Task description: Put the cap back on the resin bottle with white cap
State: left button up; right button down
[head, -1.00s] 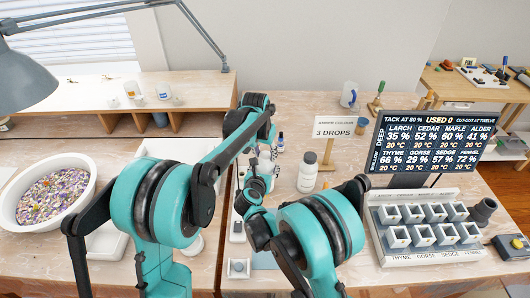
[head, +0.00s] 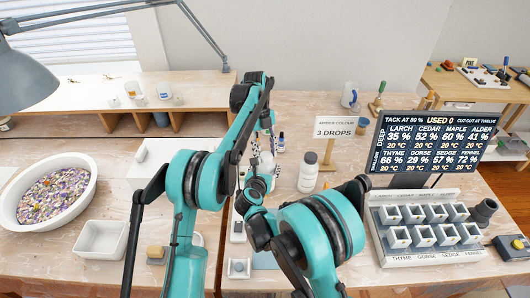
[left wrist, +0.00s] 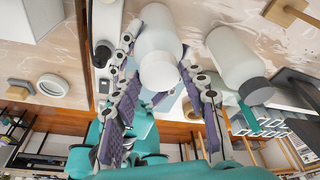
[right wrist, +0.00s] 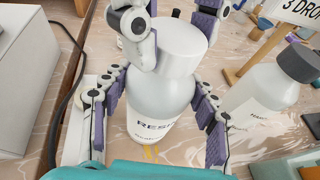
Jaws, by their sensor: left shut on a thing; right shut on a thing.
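The resin bottle (right wrist: 160,95) is white with a dark printed label and stands upright in the right wrist view. My right gripper (right wrist: 158,108) is shut on its body. The white cap (right wrist: 181,42) is at the bottle's top, in line with it; I cannot tell whether it is fully seated. My left gripper (left wrist: 160,68) is shut on the cap, its fingers on either side. The cap (left wrist: 161,72) also shows in the left wrist view with the bottle (left wrist: 157,28) beyond it. In the head view my arms mostly hide both grippers and the bottle.
A second white bottle with a dark cap (head: 308,173) stands close to the right, before the "3 DROPS" sign (head: 334,129). A rack of small moulds (head: 425,228) and a display (head: 433,146) are further right. A white tray (head: 100,240) and a large bowl (head: 88,180) are left.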

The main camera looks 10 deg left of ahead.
pick_arm(q)
jog(key=m, duration=0.3)
jog(key=m+y, duration=0.1)
jog(key=m, duration=0.2)
jog(key=shift+d+m+g+y, duration=0.1)
jog(key=shift+m+g+y, duration=0.2)
jog(key=shift+g, duration=0.1)
jog(key=o, duration=0.8)
jog(key=shift+c, duration=0.2)
jog(key=shift+r, duration=2.25)
jog(key=shift+c, duration=0.5)
